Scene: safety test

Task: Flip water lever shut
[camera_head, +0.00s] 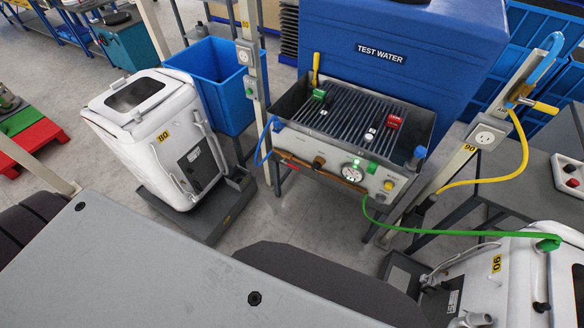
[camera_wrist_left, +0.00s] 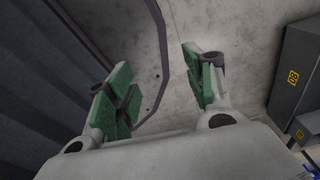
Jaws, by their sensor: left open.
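A yellow lever handle (camera_head: 545,107) sticks out to the right from a valve on the slanted post at the right of the head view. A blue hose (camera_head: 545,62) and a yellow hose (camera_head: 522,150) meet at that valve. A second yellow handle (camera_head: 316,70) stands upright at the back left of the ribbed test tray; I cannot tell for sure which is the water lever. My left gripper (camera_wrist_left: 160,85) is open and empty in the left wrist view, with green pads above bare floor. Neither lever shows there. My right gripper is not in view.
The ribbed tray (camera_head: 297,97) stands before a blue tank (camera_head: 420,30) marked TEST WATER. A white machine (camera_head: 155,135) stands at left, another (camera_head: 520,280) at lower right. A green hose (camera_head: 430,227) spans between tray and right machine. Metal posts flank the tray.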

